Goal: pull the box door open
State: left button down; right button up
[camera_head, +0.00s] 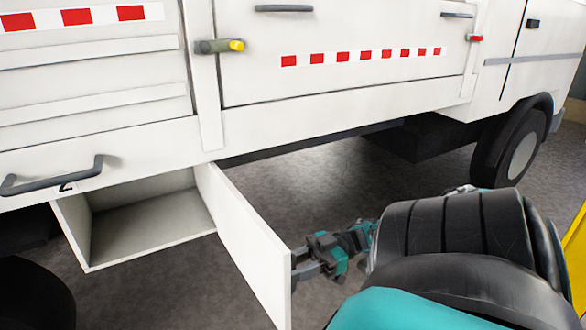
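The white box (150,207) hangs under the side of a white truck at the lower left, and its empty inside shows. Its white door (243,240) stands swung out wide from the box's right edge, towards me. My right gripper (300,262) is at the door's outer edge, on its right side. Its fingertips are partly hidden behind the door's edge, so I cannot tell whether they grip it or only touch it. My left gripper is not in the view.
The truck side (340,90) fills the top, with a grey handle (55,178) above the box and a yellow-tipped latch (222,46). A truck wheel (515,150) stands at the right. Grey floor (310,185) lies clear right of the door.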

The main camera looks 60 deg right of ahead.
jog(key=b+v, duration=0.1)
jog(key=v, duration=0.6)
jog(key=shift+s, duration=0.15)
dwell(0.4)
